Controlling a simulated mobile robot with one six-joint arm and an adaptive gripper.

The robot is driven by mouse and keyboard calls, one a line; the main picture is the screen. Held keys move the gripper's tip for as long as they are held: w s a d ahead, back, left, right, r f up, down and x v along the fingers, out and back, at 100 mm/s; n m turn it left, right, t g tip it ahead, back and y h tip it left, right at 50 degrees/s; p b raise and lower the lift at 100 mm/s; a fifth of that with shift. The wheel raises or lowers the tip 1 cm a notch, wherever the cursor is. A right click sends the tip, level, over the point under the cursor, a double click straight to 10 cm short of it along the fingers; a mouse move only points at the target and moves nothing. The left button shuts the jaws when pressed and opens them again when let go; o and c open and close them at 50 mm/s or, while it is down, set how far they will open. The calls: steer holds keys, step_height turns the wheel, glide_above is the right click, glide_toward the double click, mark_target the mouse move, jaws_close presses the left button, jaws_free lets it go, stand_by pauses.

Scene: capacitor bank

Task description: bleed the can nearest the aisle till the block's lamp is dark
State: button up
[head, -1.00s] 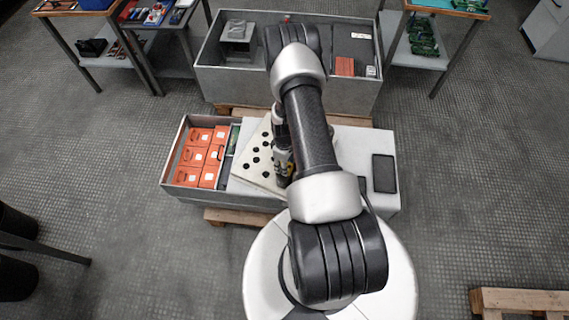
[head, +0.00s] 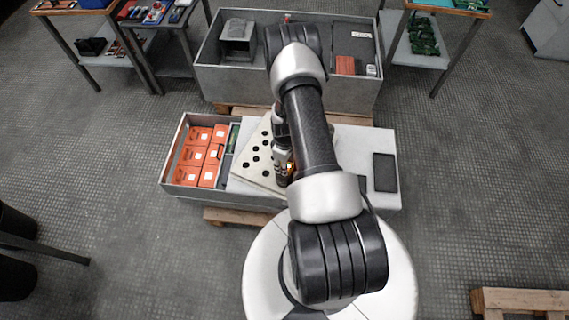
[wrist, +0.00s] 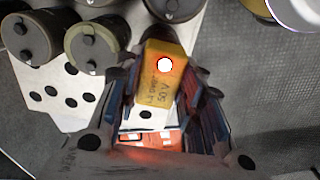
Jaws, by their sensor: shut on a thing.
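My gripper (wrist: 166,95) is shut on a yellow block (wrist: 165,82) with handwriting on its face. The block's round lamp (wrist: 165,65) is lit, white with a red glow. Grey cans stand beyond the block in the wrist view: one at the far left (wrist: 27,38), one beside it (wrist: 92,46) and one at the top edge (wrist: 175,8). I cannot tell whether the block touches any can. In the head view my arm hides the cans, and my gripper (head: 283,165) is over the pale perforated plate (head: 256,165), with an orange glow beside it.
An open bin of orange boxes (head: 205,155) lies left of the plate. A dark flat pad (head: 384,172) lies on the grey top to the right. A large grey crate (head: 225,82) stands behind. Open floor lies on both sides.

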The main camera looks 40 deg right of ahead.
steer(key=o, duration=1.2)
steer(key=shift+o, duration=0.2)
step_height(320, 180, up, 12)
